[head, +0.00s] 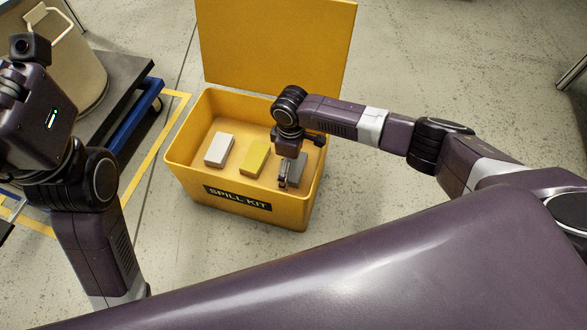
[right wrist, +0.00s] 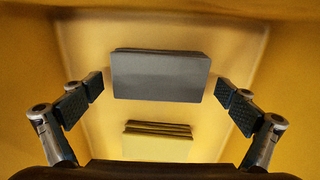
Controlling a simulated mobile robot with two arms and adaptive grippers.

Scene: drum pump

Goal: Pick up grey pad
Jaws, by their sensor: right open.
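The grey pad (head: 297,168) lies at the right end inside the yellow spill kit box (head: 184,173) in the head view, partly hidden by my right gripper (head: 288,184). In the right wrist view the grey pad (right wrist: 160,75) lies flat, ahead of my right gripper (right wrist: 160,108). The fingers are spread wide to either side, open and empty, and do not appear to touch the pad. My left arm is at the left of the head view, but its gripper fingers cannot be made out.
A yellow pad (head: 254,158) and a white pad (head: 219,149) lie in the box to the left; the yellow pad also shows in the wrist view (right wrist: 157,148). The box walls surround my right gripper. The open lid (head: 275,45) stands behind. A drum (head: 65,65) is at far left.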

